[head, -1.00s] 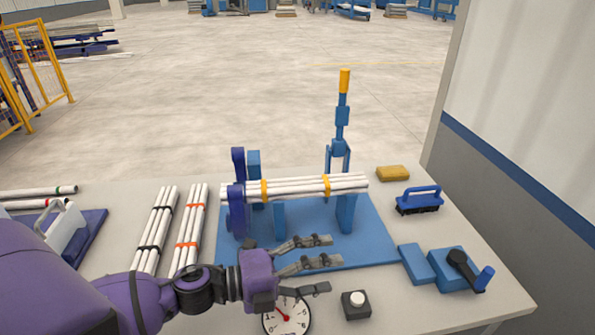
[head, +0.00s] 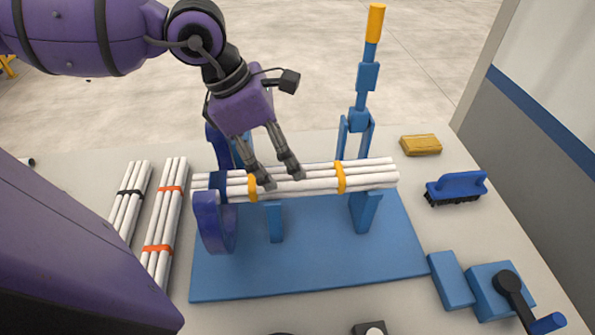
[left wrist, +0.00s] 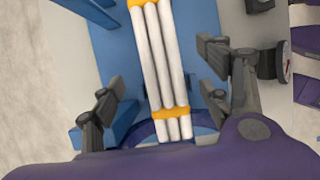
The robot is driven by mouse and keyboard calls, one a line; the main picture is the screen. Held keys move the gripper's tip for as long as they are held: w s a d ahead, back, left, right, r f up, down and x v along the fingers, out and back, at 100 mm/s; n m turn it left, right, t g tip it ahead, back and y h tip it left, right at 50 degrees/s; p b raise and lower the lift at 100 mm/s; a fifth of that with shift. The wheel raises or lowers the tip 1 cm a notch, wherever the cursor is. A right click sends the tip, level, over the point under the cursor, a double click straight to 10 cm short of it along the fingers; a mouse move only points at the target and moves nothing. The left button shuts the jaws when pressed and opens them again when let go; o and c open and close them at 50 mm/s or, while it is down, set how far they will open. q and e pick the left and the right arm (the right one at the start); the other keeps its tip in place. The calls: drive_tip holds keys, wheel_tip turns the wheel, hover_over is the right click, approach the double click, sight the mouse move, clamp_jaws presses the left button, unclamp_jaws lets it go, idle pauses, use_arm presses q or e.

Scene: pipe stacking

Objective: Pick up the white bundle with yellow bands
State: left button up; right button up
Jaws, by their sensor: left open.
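The white bundle with yellow bands (head: 305,185) lies level across the blue supports of a blue stand in the head view. Its left end passes by the dark blue upright parts of the stand. My left gripper (head: 282,181) is above the bundle, fingers pointing down, between the two yellow bands and nearer the left one. In the left wrist view the bundle (left wrist: 160,60) runs between the two spread fingers of the left gripper (left wrist: 158,85), with a gap on each side. The gripper is open and empty. My right gripper is not in view.
A bundle with orange bands (head: 166,215) and one with black bands (head: 130,198) lie at left. A blue lever with a yellow grip (head: 371,60) stands behind the stand. A yellow sponge (head: 421,145), a blue brush (head: 456,187) and a blue crank block (head: 497,290) are at right.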

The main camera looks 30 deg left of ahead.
use_arm(q)
drive_tip(key=shift+d+f+b, duration=0.2)
drive_tip(key=shift+d+f, duration=0.05)
drive_tip(key=shift+f, duration=0.3)
drive_tip(key=shift+d+f+b, duration=0.2)
drive_tip(key=shift+d+f, duration=0.05)
drive_tip(key=shift+f, duration=0.25)
drive_tip(key=x, duration=0.4)
drive_tip(key=shift+w+d, duration=0.1)
drive_tip(key=shift+w, duration=0.25)
drive_tip(key=shift+w+f, duration=0.1)
drive_tip(key=shift+f, duration=0.15)
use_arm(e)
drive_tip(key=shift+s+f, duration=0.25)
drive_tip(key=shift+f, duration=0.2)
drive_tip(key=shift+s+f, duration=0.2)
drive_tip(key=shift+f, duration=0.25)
use_arm(q)
drive_tip(key=shift+r, duration=0.1)
drive_tip(key=c, duration=1.5)
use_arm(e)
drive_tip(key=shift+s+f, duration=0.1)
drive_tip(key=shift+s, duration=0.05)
